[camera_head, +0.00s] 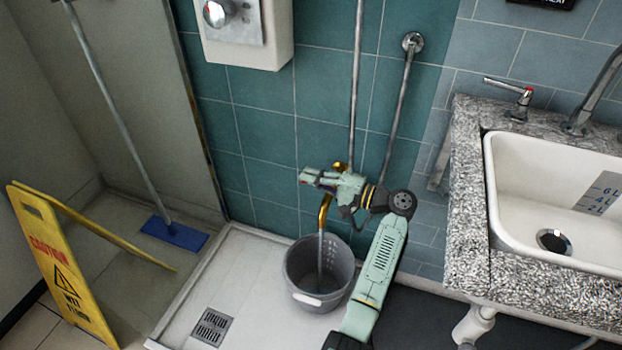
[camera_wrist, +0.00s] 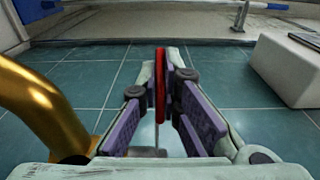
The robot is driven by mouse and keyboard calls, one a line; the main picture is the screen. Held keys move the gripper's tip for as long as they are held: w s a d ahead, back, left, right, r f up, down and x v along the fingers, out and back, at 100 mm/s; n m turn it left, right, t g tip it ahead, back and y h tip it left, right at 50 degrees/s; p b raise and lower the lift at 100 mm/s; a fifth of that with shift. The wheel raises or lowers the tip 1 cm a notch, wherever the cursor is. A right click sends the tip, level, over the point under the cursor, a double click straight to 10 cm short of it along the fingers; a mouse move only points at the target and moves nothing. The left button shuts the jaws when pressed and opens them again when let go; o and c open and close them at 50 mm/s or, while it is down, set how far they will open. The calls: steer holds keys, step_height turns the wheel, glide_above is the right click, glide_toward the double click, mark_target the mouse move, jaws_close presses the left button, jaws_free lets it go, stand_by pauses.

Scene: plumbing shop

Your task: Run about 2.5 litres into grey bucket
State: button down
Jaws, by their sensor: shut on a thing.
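The grey bucket (camera_head: 292,272) stands upright on the white shower tray, under a brass spout (camera_head: 324,208). A thin stream of water (camera_head: 320,250) runs from the spout into the bucket. The water level inside is too unclear to read. My gripper (camera_head: 318,177) is at the tap above the bucket and hides much of the tap body. In the wrist view my gripper (camera_wrist: 160,95) is shut on a thin red handle (camera_wrist: 160,85), seen edge-on between the finger pads. The brass spout (camera_wrist: 42,105) also shows there, at the left of the fingers.
A granite counter (camera_head: 467,210) with a white sink (camera_head: 500,190) stands at the right. A yellow wet-floor sign (camera_head: 55,262) and a blue mop (camera_head: 174,233) are at the left. A floor drain (camera_head: 211,327) lies left of the bucket. A white wall unit (camera_head: 245,52) hangs above.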

stand_by(0.3)
steer(key=c, duration=1.8)
jaws_free()
steer(key=v, duration=1.2)
stand_by(4.3)
